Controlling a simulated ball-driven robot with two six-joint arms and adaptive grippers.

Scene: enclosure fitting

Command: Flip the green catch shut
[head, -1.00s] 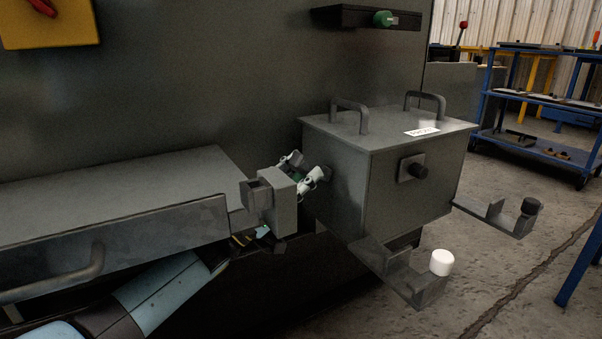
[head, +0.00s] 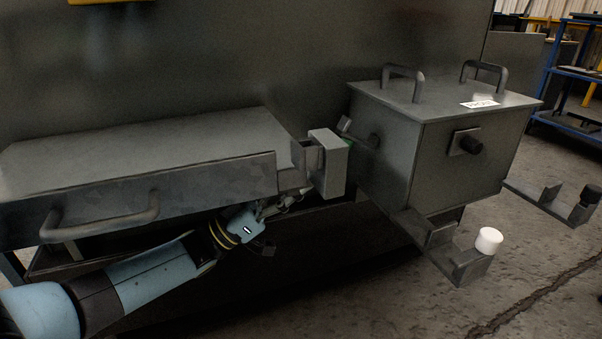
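The grey box (head: 395,160) with two top handles stands right of centre. A small green patch (head: 348,143), perhaps the green catch, shows at the edge of the grey block (head: 328,170) left of the box. The rest of it is hidden, so I cannot tell its position. A dark lever-like part (head: 358,135) sits between the block and the box's left side. My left gripper (head: 286,200) is below and left of the block, apart from the green patch. Its fingers are small and partly hidden, so its opening is unclear. My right gripper is not in view.
A grey drawer-like housing (head: 140,160) with a bar handle (head: 100,220) lies above my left arm. A bracket with a white cap (head: 488,240) juts out at the box's lower front. A blue shelf rack (head: 575,85) stands at the far right.

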